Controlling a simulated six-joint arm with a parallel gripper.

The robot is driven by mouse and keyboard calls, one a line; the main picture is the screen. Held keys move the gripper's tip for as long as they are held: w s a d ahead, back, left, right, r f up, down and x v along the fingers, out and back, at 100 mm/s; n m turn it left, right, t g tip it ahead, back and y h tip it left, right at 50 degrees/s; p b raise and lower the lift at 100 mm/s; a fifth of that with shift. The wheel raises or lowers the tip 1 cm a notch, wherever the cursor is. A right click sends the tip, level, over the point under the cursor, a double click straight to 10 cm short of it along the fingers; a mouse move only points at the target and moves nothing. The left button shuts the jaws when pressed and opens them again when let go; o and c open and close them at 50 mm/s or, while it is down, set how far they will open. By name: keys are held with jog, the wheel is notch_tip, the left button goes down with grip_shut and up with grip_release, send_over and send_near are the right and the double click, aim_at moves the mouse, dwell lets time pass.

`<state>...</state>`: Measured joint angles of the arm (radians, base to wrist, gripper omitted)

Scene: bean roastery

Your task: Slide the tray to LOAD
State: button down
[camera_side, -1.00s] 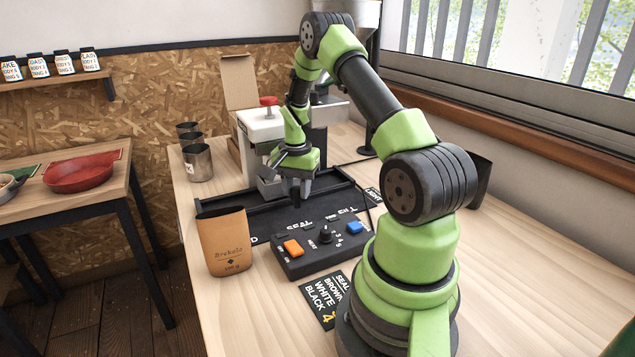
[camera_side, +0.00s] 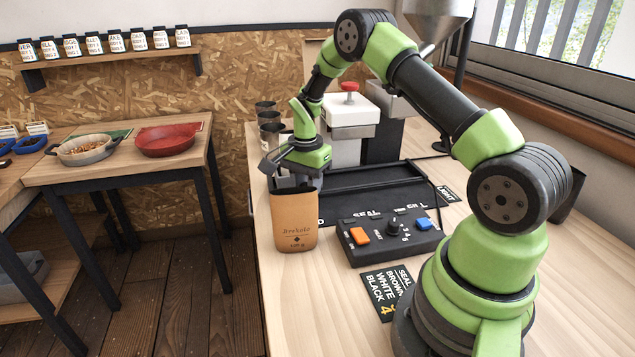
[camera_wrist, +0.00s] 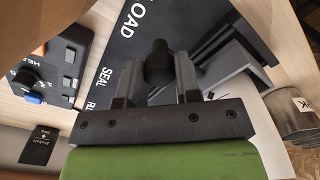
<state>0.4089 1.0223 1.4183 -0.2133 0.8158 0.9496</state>
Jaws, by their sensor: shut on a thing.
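My gripper (camera_wrist: 154,85) is shut on a black knob (camera_wrist: 158,60), seen between its fingers in the wrist view. The black track board (camera_wrist: 150,32) shows LOAD above left of the knob, with SEAL to the left of the fingers. In the side view my gripper (camera_side: 300,172) is at the board's left end, behind the brown pouch (camera_side: 296,222). The pouch hides the fingertips, the LOAD label and most of the tray.
The control box (camera_side: 393,238) with orange and blue buttons stands right of the pouch. Metal cups (camera_side: 270,138) stand behind my gripper. The white sealer (camera_side: 350,115) is at the back. A black label card (camera_side: 382,290) lies in front.

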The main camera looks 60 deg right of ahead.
jog(key=shift+w+a, duration=0.25)
jog(key=c, duration=0.8)
grip_release()
notch_tip(320, 180, up, 10)
jog(key=shift+r, duration=0.1)
